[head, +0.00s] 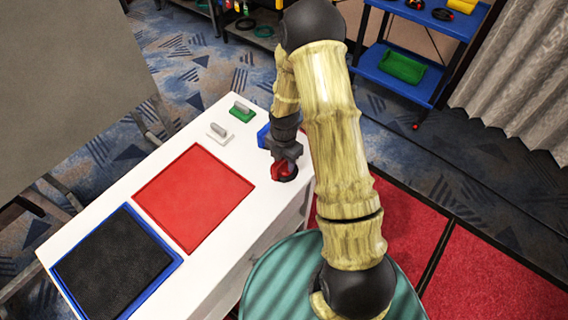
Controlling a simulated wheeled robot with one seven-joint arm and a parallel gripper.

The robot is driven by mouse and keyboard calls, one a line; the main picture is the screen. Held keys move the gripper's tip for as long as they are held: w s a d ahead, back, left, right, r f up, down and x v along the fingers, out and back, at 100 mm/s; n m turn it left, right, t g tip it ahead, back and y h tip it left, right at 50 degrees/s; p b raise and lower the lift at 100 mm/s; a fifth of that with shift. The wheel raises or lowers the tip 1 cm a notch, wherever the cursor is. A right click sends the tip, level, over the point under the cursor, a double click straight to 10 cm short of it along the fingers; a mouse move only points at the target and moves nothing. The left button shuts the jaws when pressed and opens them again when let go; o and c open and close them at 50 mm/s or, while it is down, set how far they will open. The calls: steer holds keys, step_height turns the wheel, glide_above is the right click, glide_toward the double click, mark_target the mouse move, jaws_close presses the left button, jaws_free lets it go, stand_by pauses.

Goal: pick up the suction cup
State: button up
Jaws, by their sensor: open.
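A small red object with a dark round base, which looks like the suction cup (281,172), stands on the white table (190,125) near its right edge. My gripper (287,158) is directly above it, pointing down, with its dark fingers at the top of the red part. The jaws are open. The fingers partly cover the object, and I cannot tell whether they touch it.
A blue piece (263,136) is partly hidden behind my gripper. A white piece (219,133) and a green piece (242,112), both with grey handles, stand farther back. A red mat (193,197) and a blue-rimmed black tray (116,264) lie to the left.

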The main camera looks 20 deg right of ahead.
jaws_close()
steer(key=shift+r, duration=0.1)
stand_by(0.4)
step_height(320, 180, up, 10)
steer(key=shift+r, duration=0.15)
stand_by(0.3)
steer(key=shift+d, duration=0.1)
stand_by(0.5)
stand_by(0.9)
stand_by(0.6)
